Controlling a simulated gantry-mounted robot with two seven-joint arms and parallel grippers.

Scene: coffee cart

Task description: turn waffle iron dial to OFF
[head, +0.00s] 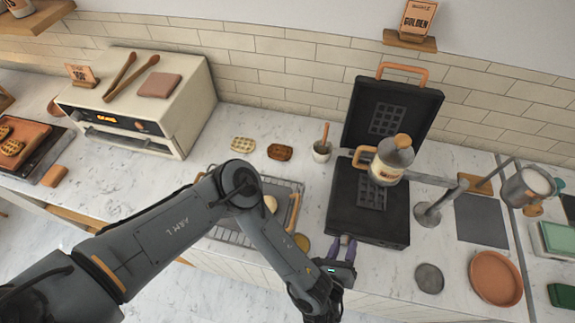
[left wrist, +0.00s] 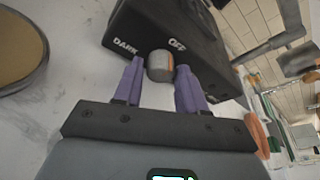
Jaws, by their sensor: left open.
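The waffle iron (head: 341,213) is black and stands open on the counter, its lid (head: 425,105) raised at the back. Its grey dial (left wrist: 160,66) has an orange mark on its right part. White labels DARK and OFF are printed on the black body by the dial, DARK to the left and OFF above right. My left gripper (head: 344,243) is at the iron's front edge. In the left wrist view its purple fingers (left wrist: 158,72) are open, one on each side of the dial; I cannot tell whether they touch it. In the head view the dial is hidden. My right gripper is not in view.
A batter dispenser (head: 390,165) on a metal arm (head: 425,180) hangs over the iron's lower plate. A wire rack (head: 285,190) is to the left, partly behind my left arm. A grey disc (head: 429,278) and an orange round tray (head: 496,278) lie to the right.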

